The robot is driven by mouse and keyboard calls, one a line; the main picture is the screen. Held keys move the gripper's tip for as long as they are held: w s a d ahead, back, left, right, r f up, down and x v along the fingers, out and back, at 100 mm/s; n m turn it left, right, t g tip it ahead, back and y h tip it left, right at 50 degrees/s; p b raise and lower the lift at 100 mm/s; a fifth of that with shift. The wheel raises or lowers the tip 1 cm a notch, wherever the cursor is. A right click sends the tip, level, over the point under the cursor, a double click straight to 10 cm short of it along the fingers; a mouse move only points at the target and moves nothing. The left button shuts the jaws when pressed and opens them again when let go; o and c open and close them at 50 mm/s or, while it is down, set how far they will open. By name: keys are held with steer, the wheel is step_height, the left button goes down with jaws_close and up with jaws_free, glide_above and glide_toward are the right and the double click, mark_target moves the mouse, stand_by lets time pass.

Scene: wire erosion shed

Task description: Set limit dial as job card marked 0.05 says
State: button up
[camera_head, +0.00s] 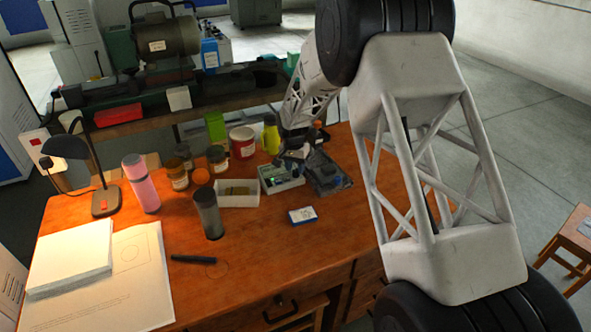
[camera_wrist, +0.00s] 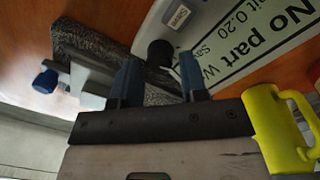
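A pale instrument (camera_wrist: 165,20) fills the top of the wrist view, with a green-framed display (camera_wrist: 250,35) reading "No part" and "…it 0.20", cut off by the frame. A black round dial (camera_wrist: 160,52) stands on it near a small label. My gripper (camera_wrist: 160,75) is open, its two blue fingers on either side of the dial with slight gaps; I cannot tell whether they touch it. In the head view my gripper (camera_head: 292,160) is over the pale instrument (camera_head: 284,182). A small blue-edged white card (camera_head: 302,215) lies in front; its print is too small to read.
A dark block-like fixture (camera_wrist: 90,55) with a blue knob (camera_wrist: 45,81) sits close to my left finger. A yellow mug (camera_wrist: 272,120) is near on the right. A white tray (camera_head: 238,203), jars and a dark cylinder (camera_head: 207,215) stand left of the instrument.

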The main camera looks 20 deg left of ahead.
mark_target(294, 170)
steer(key=shift+a+r, duration=0.2)
steer(key=shift+r, duration=3.05)
steer(key=shift+c, duration=0.2)
steer(key=shift+w+a+f+n+g, duration=0.1)
steer(key=shift+w+f+n+g, duration=0.05)
steer(key=shift+w+n+g, duration=0.85)
steer(key=shift+w+a+f+n+g, duration=0.15)
steer(key=shift+w+n+g, duration=0.55)
steer(key=shift+g, duration=0.5)
steer(key=shift+s+d+f, duration=0.1)
steer(key=shift+s+d, duration=0.05)
steer(key=shift+x, duration=3.85)
steer(key=shift+d, duration=0.1)
steer(key=c, duration=0.6)
